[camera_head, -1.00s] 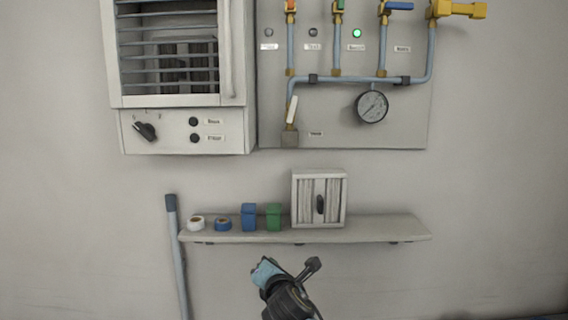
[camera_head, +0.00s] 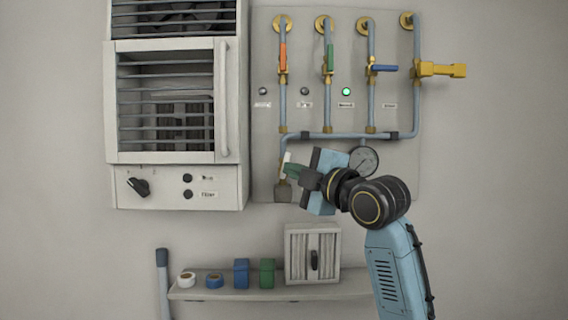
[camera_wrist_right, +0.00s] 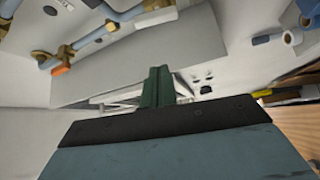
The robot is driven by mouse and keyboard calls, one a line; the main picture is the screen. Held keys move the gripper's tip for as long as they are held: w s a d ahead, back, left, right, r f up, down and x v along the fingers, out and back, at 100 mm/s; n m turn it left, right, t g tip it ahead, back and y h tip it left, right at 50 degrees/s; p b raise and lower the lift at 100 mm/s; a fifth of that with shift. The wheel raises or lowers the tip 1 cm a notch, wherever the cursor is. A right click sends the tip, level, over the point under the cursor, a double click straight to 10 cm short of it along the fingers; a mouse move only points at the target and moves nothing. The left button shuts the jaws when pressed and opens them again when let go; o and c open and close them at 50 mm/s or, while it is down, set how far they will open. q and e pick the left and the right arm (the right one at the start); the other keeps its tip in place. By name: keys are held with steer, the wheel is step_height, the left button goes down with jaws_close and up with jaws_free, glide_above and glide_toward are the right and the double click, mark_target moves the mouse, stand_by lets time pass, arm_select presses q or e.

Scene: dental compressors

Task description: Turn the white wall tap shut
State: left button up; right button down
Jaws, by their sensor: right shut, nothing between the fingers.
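The white wall tap (camera_head: 286,160) is at the bottom left of the pipe panel, above a small grey-brown box. Its white lever points roughly upward, and its lower part is partly hidden by my gripper. My right gripper (camera_head: 291,170) is at the tap, its green fingers just right of the lever. I cannot tell whether they touch it. In the right wrist view the green fingers (camera_wrist_right: 158,87) are together, with nothing between them. The tap cannot be made out there. My left gripper is not in view.
Orange (camera_head: 283,58), green (camera_head: 330,58) and blue (camera_head: 384,68) taps and a yellow valve (camera_head: 441,70) are higher on the panel. A gauge (camera_head: 363,160) is just behind my arm. A louvred cabinet (camera_head: 175,110) stands left; a shelf (camera_head: 225,292) is below.

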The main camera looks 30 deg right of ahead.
steer(key=w+d+p, duration=0.2)
steer(key=w+p, duration=0.3)
steer(key=w, duration=0.2)
steer(key=shift+w+r, duration=0.4)
steer(key=shift+s+d, duration=0.1)
steer(key=shift+d, duration=0.05)
